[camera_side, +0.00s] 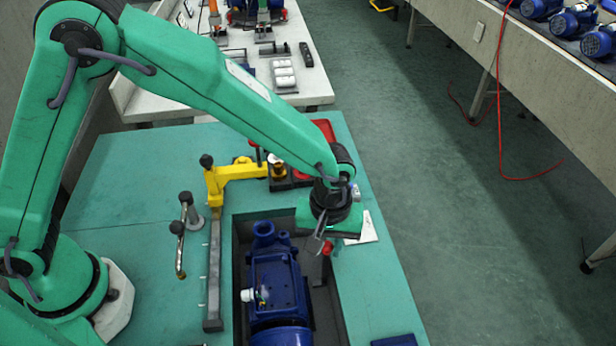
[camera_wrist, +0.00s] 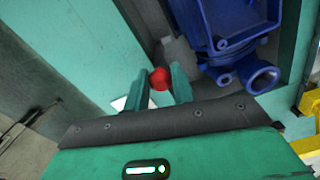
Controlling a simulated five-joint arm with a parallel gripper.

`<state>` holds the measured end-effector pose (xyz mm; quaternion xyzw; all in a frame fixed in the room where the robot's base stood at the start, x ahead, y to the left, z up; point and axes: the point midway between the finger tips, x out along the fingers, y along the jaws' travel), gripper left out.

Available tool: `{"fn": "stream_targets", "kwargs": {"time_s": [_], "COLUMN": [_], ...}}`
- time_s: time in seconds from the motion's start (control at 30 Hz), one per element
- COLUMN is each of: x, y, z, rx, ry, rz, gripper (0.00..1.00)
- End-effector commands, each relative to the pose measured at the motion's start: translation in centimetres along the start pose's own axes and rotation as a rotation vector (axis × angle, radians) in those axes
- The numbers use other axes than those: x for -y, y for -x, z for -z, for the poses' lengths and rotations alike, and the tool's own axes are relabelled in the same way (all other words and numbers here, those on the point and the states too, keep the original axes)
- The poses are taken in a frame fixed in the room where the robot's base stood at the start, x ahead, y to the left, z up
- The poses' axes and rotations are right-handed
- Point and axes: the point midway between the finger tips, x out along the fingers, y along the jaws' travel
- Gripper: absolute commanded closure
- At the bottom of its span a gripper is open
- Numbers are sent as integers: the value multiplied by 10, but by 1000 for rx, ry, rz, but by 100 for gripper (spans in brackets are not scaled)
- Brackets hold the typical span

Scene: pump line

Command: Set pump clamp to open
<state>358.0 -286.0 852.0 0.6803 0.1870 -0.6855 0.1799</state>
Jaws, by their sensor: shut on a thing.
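A round red knob (camera_side: 327,248) shows just under my gripper (camera_side: 323,240) in the side view, at the right edge of the recess in the green bench. In the wrist view the red knob (camera_wrist: 159,78) sits between the two green fingers of my gripper (camera_wrist: 160,76), which is shut on it. The clamp part carrying the knob is mostly hidden by my gripper. The blue pump (camera_side: 277,285) lies in the recess left of my gripper; its flanged end shows at the upper right of the wrist view (camera_wrist: 228,45).
A yellow arm (camera_side: 235,172) on a grey rail and a metal lever with black knobs (camera_side: 180,235) stand left of the recess. Red and black parts (camera_side: 303,172) sit behind it. A white card (camera_side: 365,228) lies right of my gripper. The left bench top is mostly clear.

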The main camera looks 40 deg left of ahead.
Motion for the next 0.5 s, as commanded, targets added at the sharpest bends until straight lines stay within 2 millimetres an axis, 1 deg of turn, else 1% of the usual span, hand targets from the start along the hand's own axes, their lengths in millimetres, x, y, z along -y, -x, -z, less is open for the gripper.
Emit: {"fn": "stream_targets", "kwargs": {"time_s": [0.03, 0.13, 0.17, 0.2, 0.5], "x": [-6, -7, -7, -7, -5], "y": [1, 1, 1, 1, 2], "z": [2, 2, 2, 2, 2], "rx": [-8, -8, -8, -8, -7], "ry": [-2, -2, -2, -3, -2], "rz": [-19, -22, -22, -21, -17], "gripper": [100, 100, 72, 66, 66]}}
